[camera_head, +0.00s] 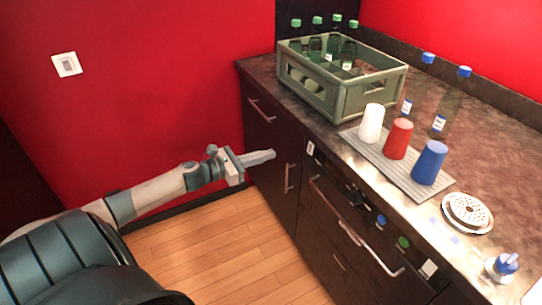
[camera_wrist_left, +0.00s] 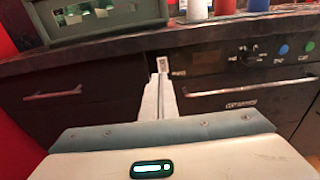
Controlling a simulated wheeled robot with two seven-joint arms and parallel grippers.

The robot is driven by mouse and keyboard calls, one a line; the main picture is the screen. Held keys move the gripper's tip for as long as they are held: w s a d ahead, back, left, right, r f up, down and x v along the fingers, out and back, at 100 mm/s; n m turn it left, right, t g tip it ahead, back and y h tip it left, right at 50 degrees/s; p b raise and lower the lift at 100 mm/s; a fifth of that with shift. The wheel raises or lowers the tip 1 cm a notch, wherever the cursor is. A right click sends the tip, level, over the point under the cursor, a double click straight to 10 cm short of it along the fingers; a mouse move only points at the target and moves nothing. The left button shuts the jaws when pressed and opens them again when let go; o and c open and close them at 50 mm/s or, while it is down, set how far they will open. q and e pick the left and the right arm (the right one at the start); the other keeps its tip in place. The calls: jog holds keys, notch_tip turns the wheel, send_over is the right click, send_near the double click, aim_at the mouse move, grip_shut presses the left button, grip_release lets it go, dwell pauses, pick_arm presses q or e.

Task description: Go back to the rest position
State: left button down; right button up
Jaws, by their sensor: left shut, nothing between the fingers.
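My left gripper (camera_head: 262,157) reaches in from the left in the head view, in front of the dark cabinet fronts and below the counter edge. Its fingers are shut with nothing between them. In the left wrist view my left gripper (camera_wrist_left: 160,80) shows as two pale fingers pressed together, pointing at the cabinet front. The arm is stretched out over the wooden floor. My right gripper is not in either view.
A dark counter (camera_head: 420,205) holds a green crate (camera_head: 345,95) with bottles, a white cup (camera_head: 371,123), a red cup (camera_head: 398,139) and a blue cup (camera_head: 429,162) on a ribbed mat (camera_head: 393,174). Handles (camera_head: 289,178) stick out of the fronts. The wooden floor (camera_head: 225,250) is free.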

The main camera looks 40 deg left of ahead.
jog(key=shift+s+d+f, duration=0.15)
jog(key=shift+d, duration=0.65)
